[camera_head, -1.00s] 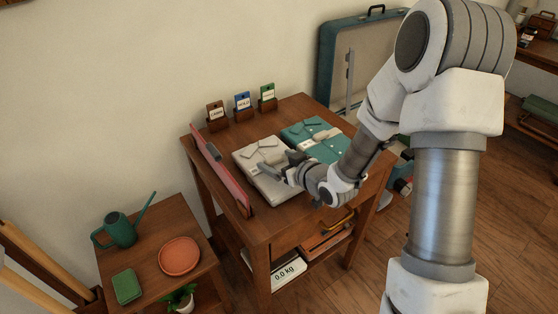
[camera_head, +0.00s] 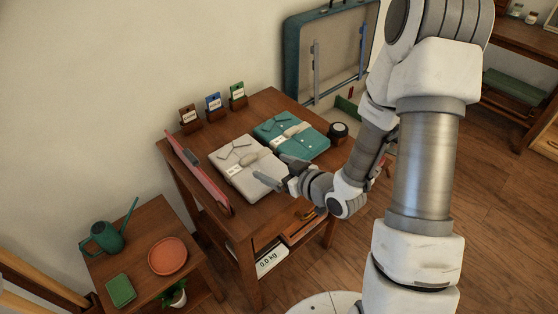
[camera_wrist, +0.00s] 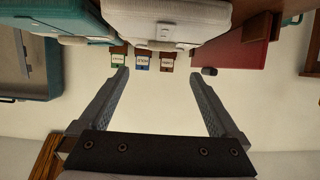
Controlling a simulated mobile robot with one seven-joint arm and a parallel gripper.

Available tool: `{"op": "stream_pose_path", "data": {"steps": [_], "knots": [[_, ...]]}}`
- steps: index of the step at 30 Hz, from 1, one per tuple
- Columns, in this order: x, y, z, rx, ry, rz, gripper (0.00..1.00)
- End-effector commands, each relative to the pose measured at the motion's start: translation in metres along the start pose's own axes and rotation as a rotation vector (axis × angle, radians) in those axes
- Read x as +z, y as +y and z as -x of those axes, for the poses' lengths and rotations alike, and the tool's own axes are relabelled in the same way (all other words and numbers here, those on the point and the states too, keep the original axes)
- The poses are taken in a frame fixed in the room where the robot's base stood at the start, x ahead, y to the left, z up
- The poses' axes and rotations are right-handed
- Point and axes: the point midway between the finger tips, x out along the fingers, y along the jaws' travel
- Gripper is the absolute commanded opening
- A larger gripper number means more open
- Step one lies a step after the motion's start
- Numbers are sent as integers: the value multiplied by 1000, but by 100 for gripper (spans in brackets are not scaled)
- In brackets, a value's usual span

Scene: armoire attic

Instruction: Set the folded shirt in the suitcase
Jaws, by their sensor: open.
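A white folded shirt (camera_head: 238,164) and a teal folded shirt (camera_head: 292,134) lie side by side on the wooden table, each with a pale band around it. My gripper (camera_head: 272,174) is open and empty at the near right edge of the white shirt. In the wrist view my gripper (camera_wrist: 158,78) has its fingers wide apart with nothing between them. The white shirt (camera_wrist: 165,22) and teal shirt (camera_wrist: 55,18) show along the top there. The open teal suitcase (camera_head: 291,55) with beige lining stands behind the table, partly hidden by my arm.
Three tag holders, brown (camera_head: 189,117), blue (camera_head: 214,103) and green (camera_head: 237,92), stand along the table's back. A red panel (camera_head: 196,172) stands at its left edge. A black round object (camera_head: 338,131) sits at right. A side table holds a watering can (camera_head: 106,236).

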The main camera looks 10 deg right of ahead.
Motion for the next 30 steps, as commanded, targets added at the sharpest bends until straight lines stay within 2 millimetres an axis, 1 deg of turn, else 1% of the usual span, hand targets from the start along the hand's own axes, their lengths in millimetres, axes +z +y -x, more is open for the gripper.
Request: {"op": "stream_pose_path", "data": {"steps": [1,3,13,22,26,30], "knots": [[-5,0,4,-1,-3,-4,98],[-5,0,6,0,-2,-3,98],[-2,-2,17,4,-4,-2,98],[0,-1,20,10,-10,8,98],[-8,10,21,32,-58,45,98],[-28,32,28,91,-167,104,98]]}}
